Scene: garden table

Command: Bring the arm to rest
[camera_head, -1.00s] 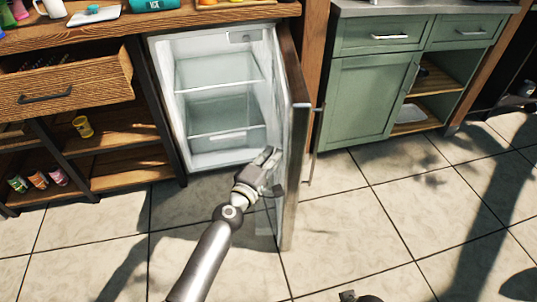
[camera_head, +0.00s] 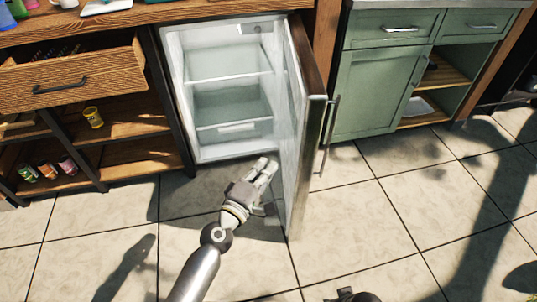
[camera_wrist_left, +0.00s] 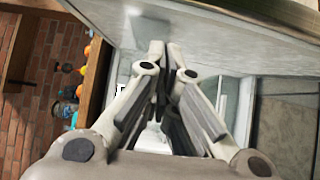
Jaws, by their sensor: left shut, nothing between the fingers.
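My left gripper (camera_head: 265,168) is shut and empty. In the head view it is low in front of the open fridge (camera_head: 178,95), left of the fridge door (camera_head: 308,110). The door stands swung out to the right, with a long vertical handle (camera_head: 328,135) on its outer face. In the left wrist view the gripper's fingers (camera_wrist_left: 160,60) meet at their tips in front of a pale surface. I cannot tell whether the gripper touches the door. My right gripper is not clearly visible.
A wooden drawer (camera_head: 75,75) stands pulled out left of the fridge, above shelves with a yellow cup (camera_head: 93,117) and several small cans (camera_head: 48,171). A green cabinet (camera_head: 375,90) stands to the right. Tiled floor (camera_head: 400,235) is open in front.

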